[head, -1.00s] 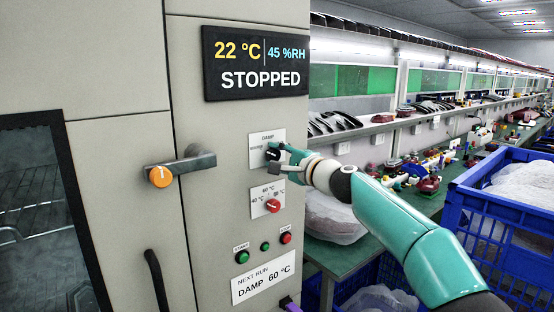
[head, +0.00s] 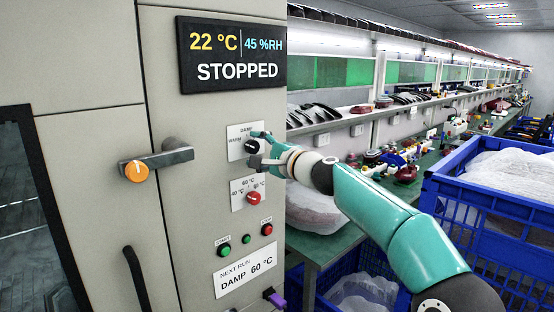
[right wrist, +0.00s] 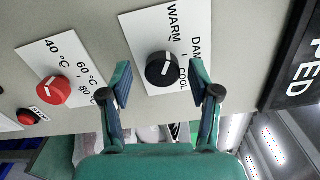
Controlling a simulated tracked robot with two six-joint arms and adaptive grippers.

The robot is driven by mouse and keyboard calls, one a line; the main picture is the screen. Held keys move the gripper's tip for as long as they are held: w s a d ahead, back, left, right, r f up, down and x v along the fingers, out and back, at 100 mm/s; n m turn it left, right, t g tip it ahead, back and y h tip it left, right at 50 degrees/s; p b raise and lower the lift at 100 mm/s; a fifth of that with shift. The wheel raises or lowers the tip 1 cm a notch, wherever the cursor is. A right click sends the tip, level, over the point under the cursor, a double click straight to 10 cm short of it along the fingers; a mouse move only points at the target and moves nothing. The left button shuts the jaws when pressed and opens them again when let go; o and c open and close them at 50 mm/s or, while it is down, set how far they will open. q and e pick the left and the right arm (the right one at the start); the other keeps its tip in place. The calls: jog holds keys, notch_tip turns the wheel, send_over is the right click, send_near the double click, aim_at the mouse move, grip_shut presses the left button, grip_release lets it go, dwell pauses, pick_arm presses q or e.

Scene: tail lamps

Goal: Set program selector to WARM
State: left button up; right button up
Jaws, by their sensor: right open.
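The program selector is a black round knob (right wrist: 163,68) with a white line, on a white plate (right wrist: 150,30) lettered WARM, DAMP and COOL. In the head view the knob (head: 252,147) is partly hidden by my right gripper (head: 258,149). That gripper is open, its fingers on either side of the knob, with gaps visible in the right wrist view (right wrist: 159,88). The panel label (head: 234,277) reads NEXT RUN DAMP 60 °C. My left gripper is out of view.
A red temperature knob (head: 254,198) is just below the selector. Green and red push buttons (head: 267,229) are lower. The display (head: 232,56) reads STOPPED. A door handle with an orange cap (head: 137,171) juts out left. A blue crate (head: 480,200) stands right.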

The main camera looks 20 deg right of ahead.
jog(key=v, duration=1.1)
jog(key=shift+f, duration=0.15)
